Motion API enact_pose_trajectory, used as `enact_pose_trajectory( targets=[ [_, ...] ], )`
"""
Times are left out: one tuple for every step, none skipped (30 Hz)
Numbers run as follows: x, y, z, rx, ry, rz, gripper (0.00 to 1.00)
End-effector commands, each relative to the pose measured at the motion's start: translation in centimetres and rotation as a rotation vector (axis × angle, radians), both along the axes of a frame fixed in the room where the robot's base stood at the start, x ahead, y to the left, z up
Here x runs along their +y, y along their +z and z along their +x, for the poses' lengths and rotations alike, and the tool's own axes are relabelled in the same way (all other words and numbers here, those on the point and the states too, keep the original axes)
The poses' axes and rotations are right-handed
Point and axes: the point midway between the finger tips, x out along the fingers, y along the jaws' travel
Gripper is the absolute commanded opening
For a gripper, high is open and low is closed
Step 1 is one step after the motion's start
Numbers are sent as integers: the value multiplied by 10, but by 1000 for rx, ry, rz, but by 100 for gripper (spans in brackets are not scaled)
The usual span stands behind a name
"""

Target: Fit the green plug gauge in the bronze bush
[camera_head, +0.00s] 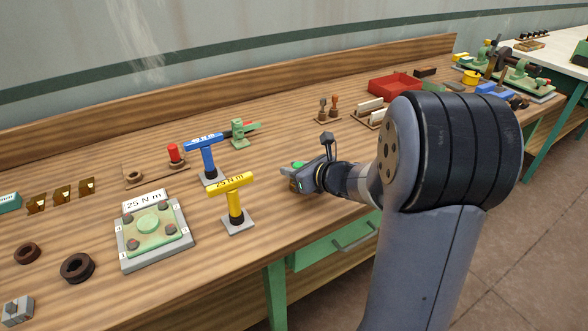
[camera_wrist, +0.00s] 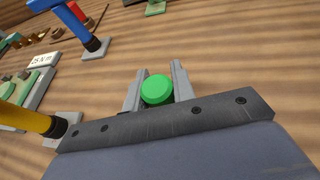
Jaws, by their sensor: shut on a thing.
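The green plug gauge shows as a round green cap (camera_wrist: 158,90) between the two fingers of my gripper (camera_wrist: 160,70) in the wrist view. My gripper is shut on it. In the head view my gripper (camera_head: 292,180) is over the bench near its front edge, with a bit of green (camera_head: 298,165) at it; the gauge's lower part is hidden. A small brown ring, seemingly the bronze bush (camera_head: 134,174), sits at the left end of a wooden board (camera_head: 157,177), well left of my gripper. A red plug (camera_head: 174,152) stands at the board's right end.
A blue T-handled tool (camera_head: 207,158) and a yellow one (camera_head: 233,205) stand between my gripper and the board. A green-topped plate (camera_head: 152,235) and dark rings (camera_head: 78,268) lie at left. A green clamp (camera_head: 240,133) stands behind. Bench around my gripper is clear.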

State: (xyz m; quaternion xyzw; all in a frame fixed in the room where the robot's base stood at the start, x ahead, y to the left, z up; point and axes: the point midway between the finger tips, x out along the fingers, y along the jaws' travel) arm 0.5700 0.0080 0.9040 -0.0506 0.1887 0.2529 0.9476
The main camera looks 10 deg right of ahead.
Motion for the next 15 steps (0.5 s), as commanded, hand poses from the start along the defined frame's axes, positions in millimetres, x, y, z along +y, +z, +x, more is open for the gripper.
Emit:
enact_pose_trajectory(
  targets=[
    [0, -2, 0, -1, 0, 0, 1],
    [0, -3, 0, -1, 0, 0, 1],
    [0, -3, 0, -1, 0, 0, 1],
    [0, -4, 0, -1, 0, 0, 1],
    [0, -4, 0, -1, 0, 0, 1],
    [0, -5, 0, -1, 0, 0, 1],
    [0, -6, 0, -1, 0, 0, 1],
    [0, -6, 0, -1, 0, 0, 1],
    [0, -7, 0, -1, 0, 0, 1],
    [0, -8, 0, -1, 0, 0, 1],
    [0, -7, 0, -1, 0, 0, 26],
    [0, -6, 0, -1, 0, 0, 29],
    [0, -6, 0, 0, 0, 0, 32],
    [0, -6, 0, 0, 0, 0, 34],
    [0, -6, 0, 0, 0, 0, 37]
  ],
)
